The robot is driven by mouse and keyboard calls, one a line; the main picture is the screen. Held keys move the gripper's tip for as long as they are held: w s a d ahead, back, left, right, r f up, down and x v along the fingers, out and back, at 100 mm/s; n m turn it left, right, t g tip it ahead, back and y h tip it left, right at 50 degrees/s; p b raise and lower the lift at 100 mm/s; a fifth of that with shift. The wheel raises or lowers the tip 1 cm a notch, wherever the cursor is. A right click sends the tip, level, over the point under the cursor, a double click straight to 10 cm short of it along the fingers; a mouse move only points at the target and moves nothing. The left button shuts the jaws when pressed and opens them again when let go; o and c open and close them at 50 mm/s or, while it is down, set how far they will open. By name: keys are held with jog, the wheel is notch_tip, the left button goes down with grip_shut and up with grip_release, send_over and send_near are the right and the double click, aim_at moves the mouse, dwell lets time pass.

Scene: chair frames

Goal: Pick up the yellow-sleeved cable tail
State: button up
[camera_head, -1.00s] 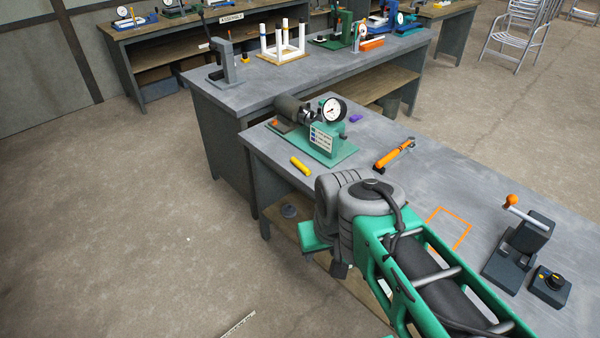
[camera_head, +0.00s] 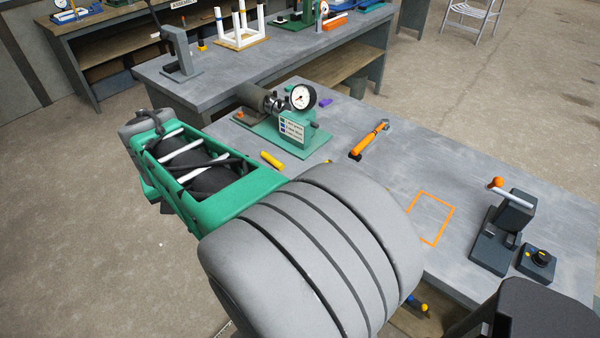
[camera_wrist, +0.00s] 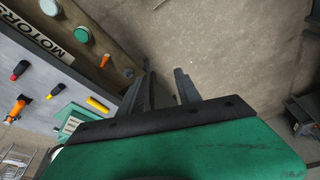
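A short yellow cylinder (camera_head: 272,160) lies on the near grey bench, in front of the green gauge stand. It also shows in the wrist view (camera_wrist: 98,105), to the left of my fingers. I cannot tell whether it is the yellow-sleeved cable tail. A small yellow-tipped dark piece (camera_head: 418,304) shows at low right, partly hidden behind my arm; I cannot make out what it is. My gripper (camera_wrist: 165,82) has its two dark fingers apart with nothing between them. Bare floor lies beyond them, and the bench is to their left.
A green stand with a dial gauge (camera_head: 301,97) stands at the bench's far end. An orange-handled tool (camera_head: 370,140) lies near it. A dark lever fixture (camera_head: 507,228) and a knob box (camera_head: 537,260) stand at right. An orange outlined area (camera_head: 430,218) is empty.

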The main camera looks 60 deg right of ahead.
jog(key=d+f+m+h, duration=0.1)
jog(key=d+f+m, duration=0.25)
jog(key=d, duration=0.85)
jog(key=s+d+f+m+g+b, duration=0.1)
jog(key=s+d+f+m, duration=0.1)
jog(key=d, duration=0.7)
jog(key=s+d+f+m+g+h, duration=0.1)
jog(key=s+d+f+m, duration=0.2)
jog(key=d, duration=0.6)
jog(key=s+d+f+m+g+b, duration=0.1)
jog(key=s+d+f+m, duration=0.1)
jog(key=s+d+m, duration=0.3)
jog(key=shift+s+d+f+m+g+h+b, duration=0.1)
jog(key=shift+s+d, duration=0.15)
jog(key=shift+d, duration=0.55)
jog(key=shift+s+d+f+m+g+h+b, duration=0.1)
jog(key=shift+s+d, duration=0.15)
jog(key=shift+d, duration=0.5)
jog(key=shift+s+d+f+m+g+h+b, duration=0.1)
jog(key=shift+s+d, duration=0.15)
jog(key=shift+d, duration=0.55)
jog(key=x, duration=0.7)
jog(key=shift+s+a+p, duration=0.15)
jog(key=shift+s+p, duration=0.1)
jog(key=shift+p, duration=0.1)
jog(key=shift+c, duration=0.4)
grip_shut()
